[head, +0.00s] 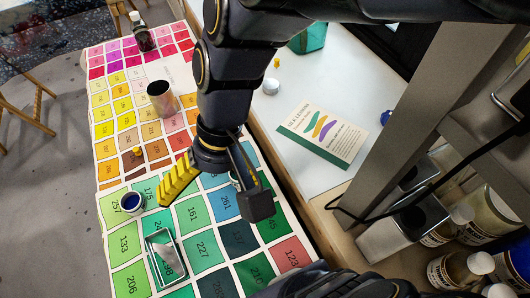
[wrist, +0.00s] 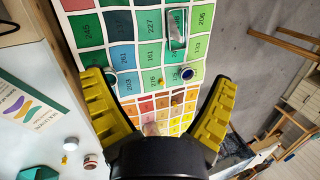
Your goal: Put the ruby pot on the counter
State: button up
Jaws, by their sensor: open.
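No pot in view shows a clear ruby colour. A small pot with dark blue contents (head: 130,202) stands on the colour chart at left; it also shows in the wrist view (wrist: 187,73). A second small pot (wrist: 110,78) is close to the left finger in the wrist view, its colour unclear. A small pale jar (head: 271,87) stands on the white counter (head: 345,95); it also shows in the wrist view (wrist: 90,161). My gripper (head: 213,201) is open and empty above the chart, its fingers wide apart in the wrist view (wrist: 160,80).
The colour chart (head: 127,243) covers the table. On it are a metal tray (head: 163,257), a metal cup (head: 162,99) and a dark bottle (head: 141,33). A book (head: 323,136) and a green container (head: 309,38) are on the counter. Shelved jars (head: 455,268) stand at right.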

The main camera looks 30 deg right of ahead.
jog(key=s+d+f+n+h, duration=0.1)
jog(key=s+d+h, duration=0.2)
jog(key=s+d, duration=0.3)
jog(key=shift+s+d+g+h, duration=0.25)
jog(key=shift+d+g+h, duration=0.05)
jog(key=shift+d, duration=0.35)
